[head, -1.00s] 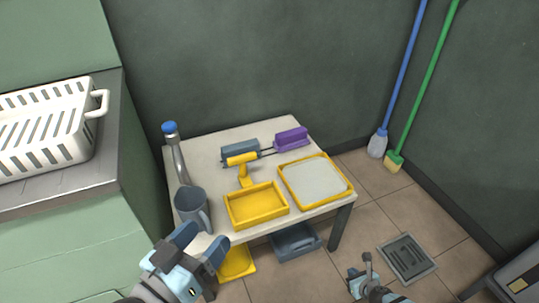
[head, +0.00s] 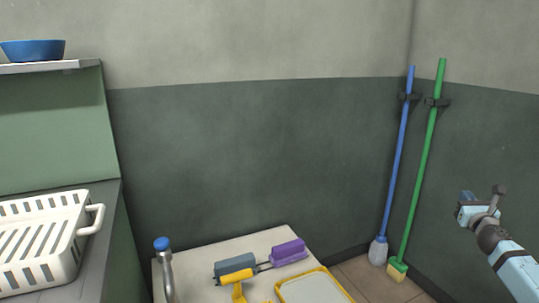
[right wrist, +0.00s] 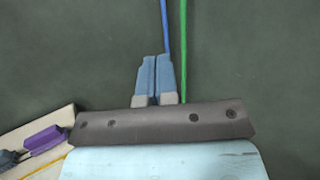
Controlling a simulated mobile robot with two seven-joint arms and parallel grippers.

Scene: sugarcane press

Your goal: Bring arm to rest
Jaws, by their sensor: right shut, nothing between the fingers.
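My right gripper (head: 468,203) is raised at the right side of the head view, in front of the dark green wall. Its arm comes in from the lower right. In the right wrist view its two blue fingers (right wrist: 155,82) are together with nothing between them. It is apart from the table and everything on it. My left gripper is not in the head view.
A blue mop (head: 398,155) and green broom (head: 425,165) hang on the wall. A white basket (head: 38,240) stands left.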

